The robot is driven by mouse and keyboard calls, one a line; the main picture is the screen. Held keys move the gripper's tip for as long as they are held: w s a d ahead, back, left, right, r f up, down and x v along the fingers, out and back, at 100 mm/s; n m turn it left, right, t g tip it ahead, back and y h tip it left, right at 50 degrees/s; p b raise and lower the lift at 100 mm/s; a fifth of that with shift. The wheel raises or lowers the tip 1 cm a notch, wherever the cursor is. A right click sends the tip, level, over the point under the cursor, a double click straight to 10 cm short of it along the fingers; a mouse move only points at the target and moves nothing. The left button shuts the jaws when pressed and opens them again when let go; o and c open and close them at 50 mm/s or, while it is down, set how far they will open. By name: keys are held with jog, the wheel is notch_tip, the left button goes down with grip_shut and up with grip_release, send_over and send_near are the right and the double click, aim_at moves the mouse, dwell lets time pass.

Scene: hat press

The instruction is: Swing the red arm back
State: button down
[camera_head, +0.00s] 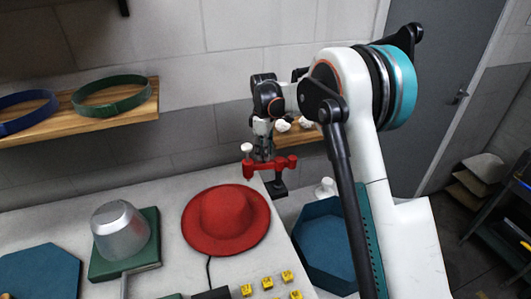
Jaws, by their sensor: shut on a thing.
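The red arm (267,168) stands at the right edge of the white table, behind and to the right of the red hat. It sits over a dark base (277,188) and has a white knob (247,149) upright at its left end. My gripper (262,152) is at the red arm, coming from above and behind, and is shut on it. Its fingertips are small and dark, so the exact grip point is hard to make out. The red hat (226,217) lies brim down on the table, apart from the red arm.
A metal pot-shaped block (119,230) sits on a green base (152,253) at left. Several yellow pieces (267,283) are at the table's front. A blue hexagonal bin (328,238) stands right of the table. A wooden shelf (110,118) holds green (112,107) and blue bands.

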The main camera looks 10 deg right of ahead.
jog(key=shift+w+d+m, duration=0.2)
jog(key=shift+w+m, duration=0.4)
jog(key=shift+m, duration=0.75)
jog(key=shift+w+d+m, duration=0.15)
jog(key=shift+w+m, duration=0.45)
jog(key=shift+m, duration=0.7)
jog(key=shift+w+d+m, duration=0.2)
jog(key=shift+w+m, duration=0.4)
jog(key=shift+m, duration=0.75)
jog(key=c, duration=1.4)
grip_release()
jog(key=shift+o, duration=0.2)
notch_tip(320, 180, up, 8)
